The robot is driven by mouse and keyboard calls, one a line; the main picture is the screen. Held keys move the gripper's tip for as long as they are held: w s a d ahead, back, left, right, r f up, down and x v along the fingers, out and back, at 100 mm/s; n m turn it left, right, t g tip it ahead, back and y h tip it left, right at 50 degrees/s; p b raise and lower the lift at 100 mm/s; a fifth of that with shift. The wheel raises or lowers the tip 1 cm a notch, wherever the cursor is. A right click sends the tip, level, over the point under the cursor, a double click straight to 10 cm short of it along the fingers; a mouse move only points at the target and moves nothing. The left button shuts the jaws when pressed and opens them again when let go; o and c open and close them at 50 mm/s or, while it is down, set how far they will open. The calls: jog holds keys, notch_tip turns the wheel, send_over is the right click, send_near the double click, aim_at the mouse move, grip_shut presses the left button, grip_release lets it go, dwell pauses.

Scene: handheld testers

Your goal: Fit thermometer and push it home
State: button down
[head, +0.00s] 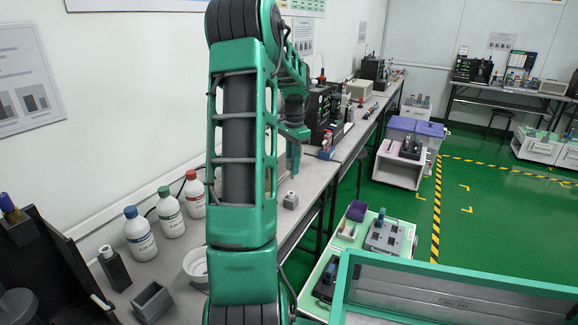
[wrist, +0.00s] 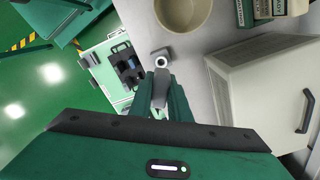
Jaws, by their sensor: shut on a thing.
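My gripper (head: 293,168) is over the grey bench, above a small grey block (head: 290,200). In the wrist view, my gripper (wrist: 162,92) is shut on a pale, slim thing (wrist: 160,86), which looks like the thermometer. The grey block (wrist: 152,53) shows just beyond the fingertips, with a white-rimmed round opening facing up. The held thing points towards this block. Whether its tip touches or enters the opening cannot be told. In the head view the held thing is too small to make out.
Bottles (head: 140,233) with coloured caps and an open grey box (head: 152,300) stand at the left of the bench. A round beige bowl (wrist: 183,12) and a large beige case (wrist: 265,90) lie near the block. A low cart (head: 385,238) stands beside the bench.

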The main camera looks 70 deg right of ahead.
jog(key=shift+w, duration=0.25)
jog(key=shift+f, duration=0.1)
jog(key=shift+f, duration=2.2)
jog(key=shift+s+f, duration=0.1)
jog(key=shift+f, duration=1.65)
jog(key=c, duration=1.6)
grip_release()
jog(key=shift+r, duration=0.1)
notch_tip(320, 180, up, 11)
jog(key=shift+f, duration=0.2)
